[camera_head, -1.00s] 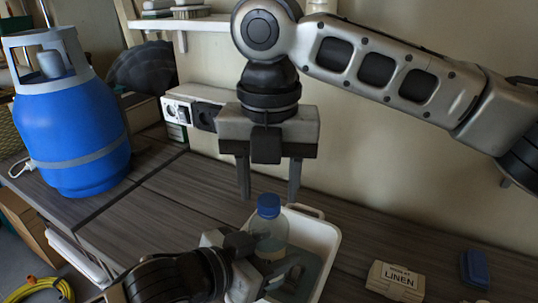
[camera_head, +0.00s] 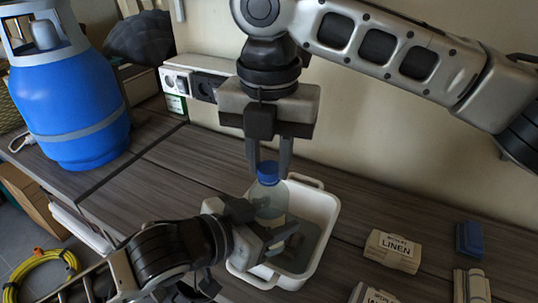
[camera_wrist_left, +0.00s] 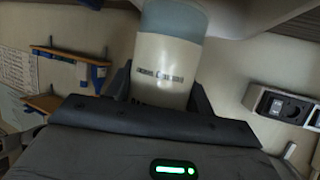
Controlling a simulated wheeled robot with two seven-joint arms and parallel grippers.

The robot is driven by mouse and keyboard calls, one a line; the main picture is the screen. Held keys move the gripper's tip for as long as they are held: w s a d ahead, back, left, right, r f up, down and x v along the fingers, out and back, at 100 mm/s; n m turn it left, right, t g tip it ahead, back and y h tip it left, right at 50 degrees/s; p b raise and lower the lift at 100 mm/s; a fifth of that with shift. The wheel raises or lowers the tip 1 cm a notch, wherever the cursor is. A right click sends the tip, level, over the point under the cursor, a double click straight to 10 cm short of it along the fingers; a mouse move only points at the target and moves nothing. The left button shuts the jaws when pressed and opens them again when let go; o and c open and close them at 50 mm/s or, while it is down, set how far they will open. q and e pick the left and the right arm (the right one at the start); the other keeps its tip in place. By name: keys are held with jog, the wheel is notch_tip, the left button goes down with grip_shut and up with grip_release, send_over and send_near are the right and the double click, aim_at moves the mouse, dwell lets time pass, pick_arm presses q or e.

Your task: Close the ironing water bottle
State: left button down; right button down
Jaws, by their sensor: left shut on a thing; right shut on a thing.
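The ironing water bottle (camera_head: 270,206) is clear with a pale label and stands upright at the white tub. Its blue cap (camera_head: 267,174) sits on its top; I cannot tell how tightly. My left gripper (camera_head: 264,226) is shut on the bottle's body from the left. The left wrist view shows the bottle (camera_wrist_left: 168,62) between the two fingers. My right gripper (camera_head: 269,170) points down from above and is shut on the blue cap, one finger on each side. The bottle's lower part is partly hidden by my left gripper.
The white tub (camera_head: 331,215) surrounds the bottle's lower area. A large blue gas cylinder (camera_head: 68,105) stands at the left. A LINEN box (camera_head: 392,250) and a small blue object (camera_head: 469,240) lie at the right. A wall socket block (camera_head: 192,84) is behind. The left tabletop is mostly clear.

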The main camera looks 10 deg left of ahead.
jog(key=m, duration=1)
jog(key=shift+f, duration=0.1)
jog(key=m, duration=1.4)
jog(key=shift+m, duration=0.4)
jog(key=m, duration=0.7)
jog(key=c, duration=1.1)
grip_release()
